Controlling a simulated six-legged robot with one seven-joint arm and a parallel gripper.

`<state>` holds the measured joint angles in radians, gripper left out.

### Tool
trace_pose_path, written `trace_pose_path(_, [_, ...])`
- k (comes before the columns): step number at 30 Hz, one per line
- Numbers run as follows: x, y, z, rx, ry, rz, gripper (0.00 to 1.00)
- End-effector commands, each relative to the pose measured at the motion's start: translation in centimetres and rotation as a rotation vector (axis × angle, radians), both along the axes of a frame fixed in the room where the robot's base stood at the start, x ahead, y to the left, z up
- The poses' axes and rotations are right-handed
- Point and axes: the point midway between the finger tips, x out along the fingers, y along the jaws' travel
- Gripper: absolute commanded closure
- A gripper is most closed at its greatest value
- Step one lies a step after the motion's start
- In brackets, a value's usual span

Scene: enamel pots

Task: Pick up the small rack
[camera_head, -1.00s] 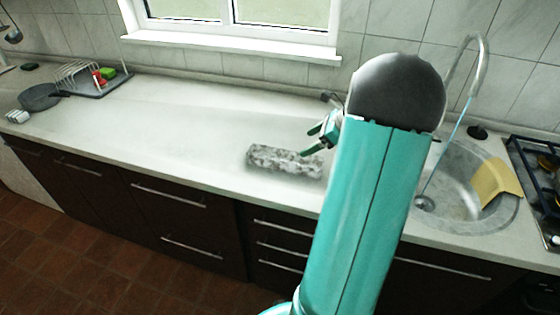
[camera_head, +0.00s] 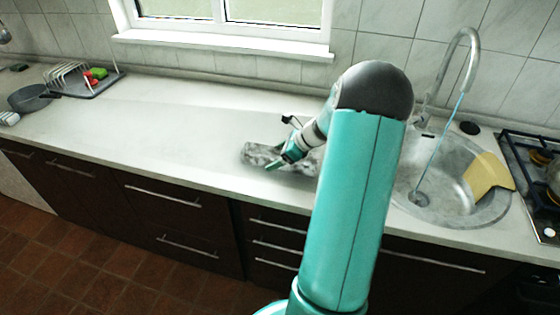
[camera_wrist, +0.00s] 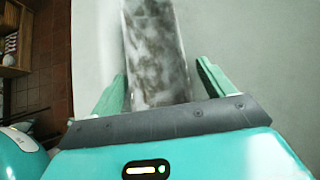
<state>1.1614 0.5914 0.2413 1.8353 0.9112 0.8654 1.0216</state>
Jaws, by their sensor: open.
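A long, mottled grey-white piece (camera_head: 257,153) lies on the counter left of the sink. It is the thing at my gripper, but its form does not clearly show whether it is the small rack. My gripper (camera_head: 280,163) is over it and hides part of it. In the wrist view the piece (camera_wrist: 155,45) runs lengthwise between the two green fingers of my open gripper (camera_wrist: 163,72). A gap shows at the right finger; contact at the left cannot be told. A wire dish rack (camera_head: 68,75) stands at the far left.
The counter (camera_head: 150,130) is clear between the mottled piece and the dish rack's tray. A dark pan (camera_head: 30,98) sits at the far left. The sink (camera_head: 440,200) with a yellow piece (camera_head: 487,174), a tap and a stove lie to the right. A windowsill (camera_head: 220,44) is behind.

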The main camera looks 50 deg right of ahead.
Motion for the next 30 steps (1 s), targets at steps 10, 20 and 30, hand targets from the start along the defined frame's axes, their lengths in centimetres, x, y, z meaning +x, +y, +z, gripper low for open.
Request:
trace_pose_path(10, [0.4,0.2,-0.4,0.0,0.0,0.0,0.29])
trace_pose_path(20, [0.4,0.2,-0.4,0.0,-0.001,-0.001,0.71])
trace_pose_path(30, [0.5,0.2,0.7,-0.003,-0.002,0.001,0.71])
